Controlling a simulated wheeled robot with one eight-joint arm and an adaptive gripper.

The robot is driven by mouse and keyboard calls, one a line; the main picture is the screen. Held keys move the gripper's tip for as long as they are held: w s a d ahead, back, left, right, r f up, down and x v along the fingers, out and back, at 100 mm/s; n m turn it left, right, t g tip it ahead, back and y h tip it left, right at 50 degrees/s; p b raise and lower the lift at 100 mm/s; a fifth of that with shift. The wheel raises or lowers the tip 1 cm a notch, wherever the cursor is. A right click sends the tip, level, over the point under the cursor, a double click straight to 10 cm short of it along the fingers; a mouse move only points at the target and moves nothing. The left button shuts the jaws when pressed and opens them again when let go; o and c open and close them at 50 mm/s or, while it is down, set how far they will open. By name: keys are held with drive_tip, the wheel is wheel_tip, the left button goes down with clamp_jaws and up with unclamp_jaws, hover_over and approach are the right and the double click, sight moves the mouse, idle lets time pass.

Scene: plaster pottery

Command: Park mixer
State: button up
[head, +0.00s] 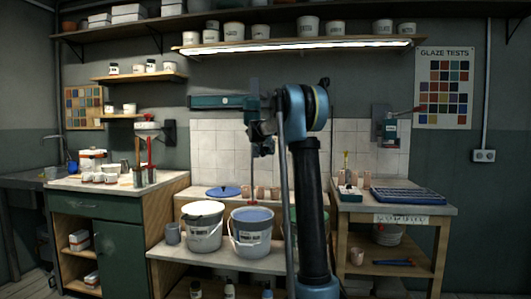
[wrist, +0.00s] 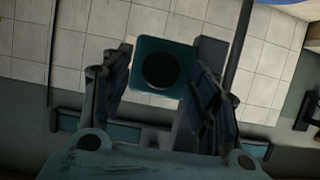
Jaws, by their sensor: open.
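My gripper (head: 262,132) is at the bar's right end, partly hidden by my own arm. In the wrist view, a teal square block (wrist: 164,70) with a dark round face sits between the two open fingers of my gripper (wrist: 162,85). I cannot tell whether either finger touches it. The shaft's lower tip is hard to make out.
A white-topped bucket (head: 203,230) stands left of the blue-topped one; a green one is partly hidden behind my arm. A wall unit with a red handle (head: 388,125) hangs at right above a side table (head: 440,210). Shelves of pots (head: 300,44) run above.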

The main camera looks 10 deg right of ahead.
drive_tip(key=shift+x, duration=1.35)
clamp_jaws()
